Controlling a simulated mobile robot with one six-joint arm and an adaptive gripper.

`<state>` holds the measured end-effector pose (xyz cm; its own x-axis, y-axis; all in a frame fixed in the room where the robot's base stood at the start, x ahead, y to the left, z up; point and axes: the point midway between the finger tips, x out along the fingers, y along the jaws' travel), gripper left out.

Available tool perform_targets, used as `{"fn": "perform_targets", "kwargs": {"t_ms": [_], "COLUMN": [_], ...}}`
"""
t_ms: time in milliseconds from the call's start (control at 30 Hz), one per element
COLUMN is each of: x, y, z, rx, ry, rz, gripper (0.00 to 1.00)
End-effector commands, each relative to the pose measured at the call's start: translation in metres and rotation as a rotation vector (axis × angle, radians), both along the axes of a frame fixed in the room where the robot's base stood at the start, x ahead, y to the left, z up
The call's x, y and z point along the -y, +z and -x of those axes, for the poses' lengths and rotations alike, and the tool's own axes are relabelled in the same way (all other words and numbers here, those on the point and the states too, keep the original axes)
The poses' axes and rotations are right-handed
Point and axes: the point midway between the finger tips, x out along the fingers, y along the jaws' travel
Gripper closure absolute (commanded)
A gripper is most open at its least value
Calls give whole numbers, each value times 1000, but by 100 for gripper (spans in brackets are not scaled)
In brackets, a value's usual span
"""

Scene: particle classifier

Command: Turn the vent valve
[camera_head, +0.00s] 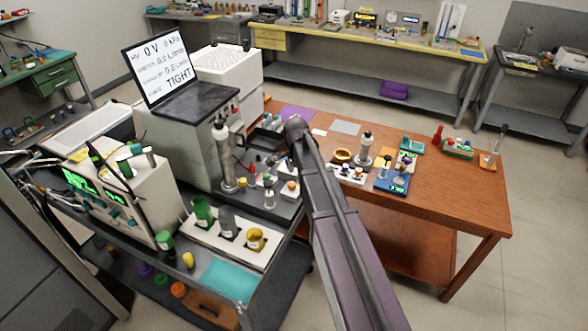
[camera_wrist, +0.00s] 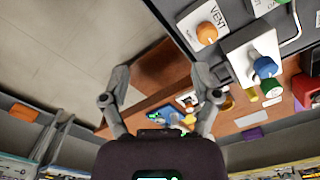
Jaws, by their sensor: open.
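In the wrist view, an orange knob (camera_wrist: 207,33), the vent valve, stands on a light plate marked VENT at the upper right. My gripper (camera_wrist: 159,70) is open and empty, its two fingers wide apart, below and left of the knob. The knob is outside the fingers, and neither finger appears to touch it. In the head view, a small orange-topped knob (camera_head: 291,186) on the cart beside my arm looks like the same valve. My gripper is hidden there behind my arm.
A blue knob (camera_wrist: 265,67) sits on a white block near the vent valve. Bottles (camera_head: 203,212) and a metal column (camera_head: 224,155) stand close by on the cart. The wooden table (camera_head: 452,190) holds small parts. The screen (camera_head: 160,70) reads 0 V and TIGHT.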

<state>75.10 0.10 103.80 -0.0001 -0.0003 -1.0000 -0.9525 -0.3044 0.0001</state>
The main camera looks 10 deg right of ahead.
Motion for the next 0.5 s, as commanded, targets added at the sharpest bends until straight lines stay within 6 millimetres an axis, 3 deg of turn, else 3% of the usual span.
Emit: {"fn": "perform_targets", "kwargs": {"t_ms": [500], "x": [1], "y": [-18], "z": [63], "rx": [0], "ry": [350], "rz": [0], "gripper": [21]}}
